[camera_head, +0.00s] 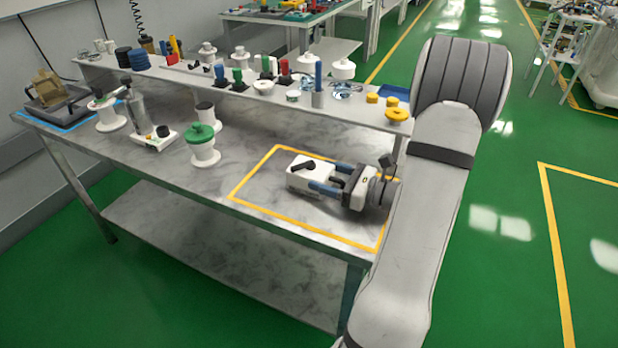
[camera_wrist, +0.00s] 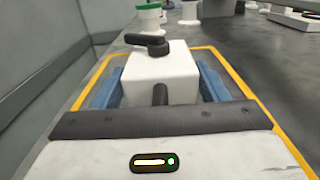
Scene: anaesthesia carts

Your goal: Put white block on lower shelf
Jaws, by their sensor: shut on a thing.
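The white block (camera_head: 299,180) has a black lever on top and is over the yellow-taped rectangle on the steel table. In the wrist view the white block (camera_wrist: 160,72) fills the space between blue fingers, with a black rod on its near side. My gripper (camera_head: 322,178) is shut on it from the right, one finger along each side. I cannot tell whether the block touches the tabletop. The lower shelf (camera_head: 205,247) is under the tabletop, and its visible part is bare.
A green-topped white spool (camera_head: 203,146) and a white valve fixture (camera_head: 153,138) stand left of the taped rectangle (camera_head: 253,172). A raised shelf (camera_head: 215,88) along the back carries several small parts. Table legs (camera_head: 75,185) flank the lower shelf. Green floor in front is clear.

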